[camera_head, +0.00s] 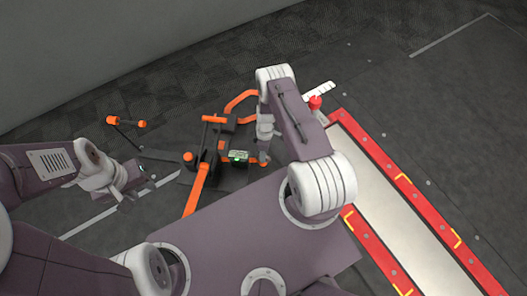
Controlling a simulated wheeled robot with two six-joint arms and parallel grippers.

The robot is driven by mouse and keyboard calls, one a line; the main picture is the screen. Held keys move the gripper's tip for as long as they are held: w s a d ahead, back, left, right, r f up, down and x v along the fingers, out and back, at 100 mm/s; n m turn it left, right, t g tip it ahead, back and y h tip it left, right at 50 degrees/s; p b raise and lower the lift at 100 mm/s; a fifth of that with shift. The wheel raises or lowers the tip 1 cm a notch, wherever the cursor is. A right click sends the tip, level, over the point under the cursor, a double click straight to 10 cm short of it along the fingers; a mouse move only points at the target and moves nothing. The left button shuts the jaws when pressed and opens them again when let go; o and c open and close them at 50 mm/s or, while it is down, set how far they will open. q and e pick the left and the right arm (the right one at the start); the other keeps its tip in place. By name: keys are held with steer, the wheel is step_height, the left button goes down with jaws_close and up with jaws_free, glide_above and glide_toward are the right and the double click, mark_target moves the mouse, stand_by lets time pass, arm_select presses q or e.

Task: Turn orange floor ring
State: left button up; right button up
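An orange curved bar (238,102), which may be the orange floor ring, shows behind a black and orange floor device (208,160). My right arm covers its right part, so I cannot tell whether it is a full ring. My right gripper (264,150) points down at the right side of this device, by a small orange part. Its fingertips are too small and covered to tell open from shut, or whether they touch. My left gripper (137,192) is left of the device, above the dark floor, with its fingers apart and nothing seen between them.
A red-framed bed with a pale surface (385,200) lies at the right. A red knob (315,102) stands at its far corner. A black rod with orange ends (112,120) is at the far left, near the grey wall (120,50).

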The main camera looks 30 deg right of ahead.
steer(key=shift+w, duration=0.1)
steer(key=p+v, duration=0.5)
steer(key=v, duration=0.4)
steer(key=shift+r, duration=0.15)
